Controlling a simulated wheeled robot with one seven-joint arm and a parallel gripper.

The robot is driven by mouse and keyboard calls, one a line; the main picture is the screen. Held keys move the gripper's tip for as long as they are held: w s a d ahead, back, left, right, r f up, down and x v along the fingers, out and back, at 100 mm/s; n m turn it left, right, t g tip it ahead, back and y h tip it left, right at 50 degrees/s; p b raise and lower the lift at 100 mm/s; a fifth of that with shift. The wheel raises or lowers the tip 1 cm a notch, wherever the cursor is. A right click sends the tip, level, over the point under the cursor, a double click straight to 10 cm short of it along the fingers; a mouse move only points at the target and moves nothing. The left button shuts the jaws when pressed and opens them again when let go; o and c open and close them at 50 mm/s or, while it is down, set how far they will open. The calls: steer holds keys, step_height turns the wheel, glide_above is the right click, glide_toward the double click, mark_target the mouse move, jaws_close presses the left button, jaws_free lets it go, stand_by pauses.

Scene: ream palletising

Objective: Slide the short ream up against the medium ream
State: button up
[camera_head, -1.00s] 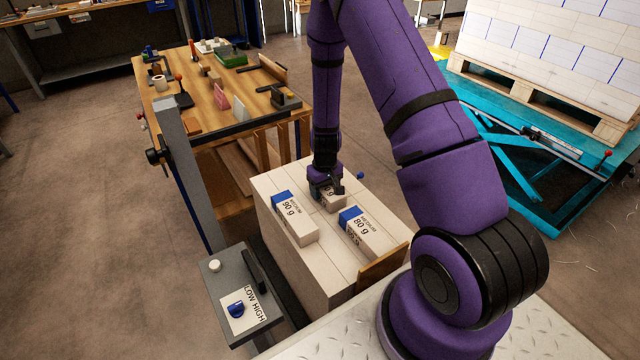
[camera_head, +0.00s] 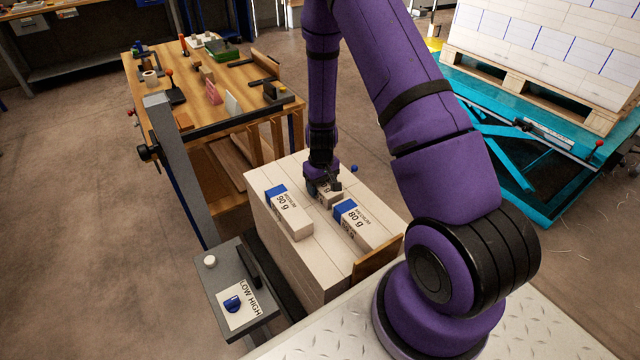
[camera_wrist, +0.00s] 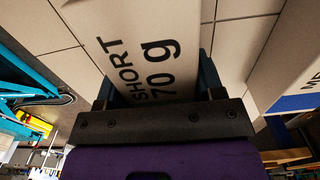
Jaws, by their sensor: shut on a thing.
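The short ream (camera_head: 329,200), a small white block, lies on top of a pale stack. My gripper (camera_head: 324,188) is over it from above and partly hides it. The wrist view shows its label "SHORT 70 g" (camera_wrist: 150,45), with my gripper's fingers (camera_wrist: 158,88) shut on its two sides. Two blue-ended medium reams lie nearby: a medium 90 g ream (camera_head: 290,214) to the left and a medium 80 g ream (camera_head: 358,226) nearer and to the right. In the wrist view, a ream at the right edge (camera_wrist: 290,75) stands apart from the short ream.
A control box (camera_head: 238,290) stands at the left, a cluttered workbench (camera_head: 205,120) behind, and a blue lift table (camera_head: 520,170) at the right.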

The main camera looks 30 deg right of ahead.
mark_target(325, 184)
steer(key=shift+s, duration=1)
steer(key=o, duration=1.2)
steer(key=shift+c, duration=0.2)
step_height(325, 184, up, 11)
steer(key=shift+f, duration=0.1)
